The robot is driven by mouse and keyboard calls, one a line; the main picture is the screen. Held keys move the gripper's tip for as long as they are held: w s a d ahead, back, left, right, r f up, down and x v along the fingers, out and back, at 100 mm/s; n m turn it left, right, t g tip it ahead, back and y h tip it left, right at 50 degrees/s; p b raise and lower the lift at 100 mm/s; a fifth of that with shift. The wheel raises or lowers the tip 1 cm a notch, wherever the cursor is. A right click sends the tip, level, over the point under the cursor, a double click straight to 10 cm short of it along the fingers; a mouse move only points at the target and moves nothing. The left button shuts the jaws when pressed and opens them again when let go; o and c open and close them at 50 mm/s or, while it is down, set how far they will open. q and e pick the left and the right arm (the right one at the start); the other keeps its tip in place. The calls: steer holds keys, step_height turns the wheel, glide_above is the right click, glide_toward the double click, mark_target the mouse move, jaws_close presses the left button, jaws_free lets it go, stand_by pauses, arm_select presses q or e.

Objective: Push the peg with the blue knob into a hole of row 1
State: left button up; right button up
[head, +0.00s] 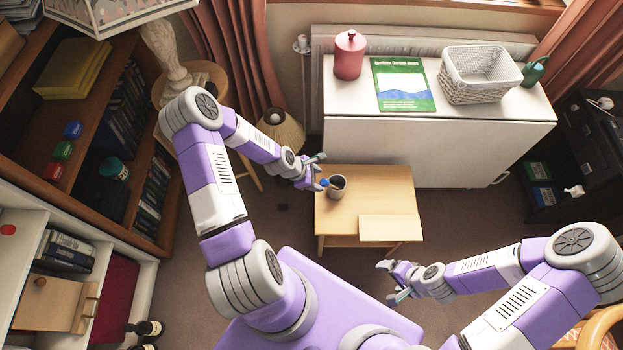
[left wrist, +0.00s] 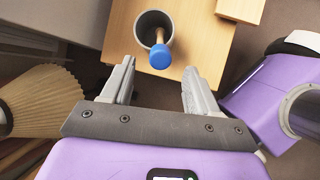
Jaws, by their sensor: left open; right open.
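The peg's blue knob (head: 325,182) stands out of a grey cup (head: 338,193) on the small wooden table (head: 340,222). The left wrist view shows the blue knob (left wrist: 160,57), its wooden shaft (left wrist: 160,35) leaning in the cup (left wrist: 146,22). My left gripper (head: 319,172) is open beside the cup. In its wrist view the knob lies ahead, between the lines of the open fingers (left wrist: 160,75), with nothing gripped. My right gripper (head: 388,282) is open and empty, in front of the table. No holes or numbered rows can be made out.
A light wooden block or board (head: 390,228) lies at the table's front right. A white cabinet (head: 440,145) behind holds a red canister (head: 349,55), a green poster (head: 403,85) and a basket (head: 480,75). A lamp (head: 282,133) stands left of the table. Shelves line the left.

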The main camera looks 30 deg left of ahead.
mark_target(323, 182)
arm_select(q)
steer(key=shift+b+x, duration=1.85)
steer(key=shift+x, duration=1.1)
jaws_close()
steer(key=shift+r, duration=0.1)
steer(key=p+v, duration=0.8)
steer(key=v, duration=0.3)
steer(key=shift+d, duration=0.1)
